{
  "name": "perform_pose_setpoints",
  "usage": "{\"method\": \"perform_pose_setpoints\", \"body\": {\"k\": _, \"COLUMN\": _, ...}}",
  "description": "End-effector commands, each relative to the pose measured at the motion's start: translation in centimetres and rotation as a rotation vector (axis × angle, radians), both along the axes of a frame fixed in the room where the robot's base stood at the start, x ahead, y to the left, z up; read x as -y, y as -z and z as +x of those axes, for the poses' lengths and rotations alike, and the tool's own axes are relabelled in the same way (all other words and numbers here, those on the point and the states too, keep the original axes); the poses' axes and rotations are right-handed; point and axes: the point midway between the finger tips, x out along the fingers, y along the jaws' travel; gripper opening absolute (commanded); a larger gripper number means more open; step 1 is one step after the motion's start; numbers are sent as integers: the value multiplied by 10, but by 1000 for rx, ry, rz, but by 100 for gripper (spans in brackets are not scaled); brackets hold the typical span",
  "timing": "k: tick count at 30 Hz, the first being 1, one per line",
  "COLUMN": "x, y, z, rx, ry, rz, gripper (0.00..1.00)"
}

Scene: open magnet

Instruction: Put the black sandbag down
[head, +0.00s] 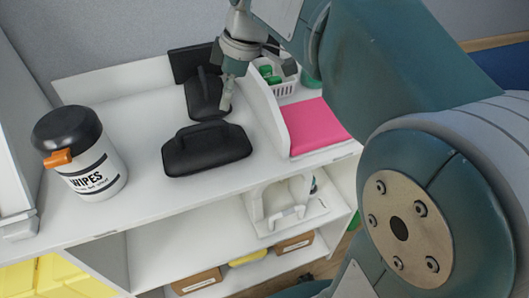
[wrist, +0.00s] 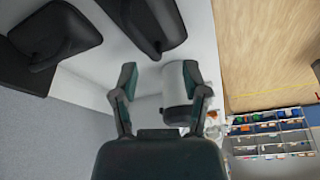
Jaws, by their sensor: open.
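A black sandbag (head: 206,150) with a handle strap on top rests on the white shelf top (head: 140,120), at the front. A second black sandbag (head: 203,98) lies behind it, partly hidden by my gripper. My gripper (head: 227,95) hangs at the right end of that second sandbag; I cannot tell whether it touches. In the wrist view my gripper (wrist: 160,75) has its two fingers spread with no sandbag between them. Two black sandbags show there, one at the upper left (wrist: 55,35) and one at the top middle (wrist: 150,22).
A white wipes canister (head: 88,170) with a black lid stands left on the shelf. A dark flat piece (head: 190,62) is at the back. A white divider (head: 262,110), a pink pad (head: 313,127) and a white basket (head: 276,78) lie right. Bare shelf lies between canister and sandbags.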

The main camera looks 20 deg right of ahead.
Motion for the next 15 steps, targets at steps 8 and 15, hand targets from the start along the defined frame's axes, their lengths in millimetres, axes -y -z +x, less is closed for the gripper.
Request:
{"method": "perform_pose_setpoints", "body": {"k": 8, "x": 18, "y": 28, "z": -88, "rx": 51, "ry": 578, "rz": -32, "gripper": 58}}
{"method": "perform_pose_setpoints", "body": {"k": 15, "x": 34, "y": 71, "z": -148, "rx": 133, "ry": 1014, "rz": 40, "gripper": 58}}
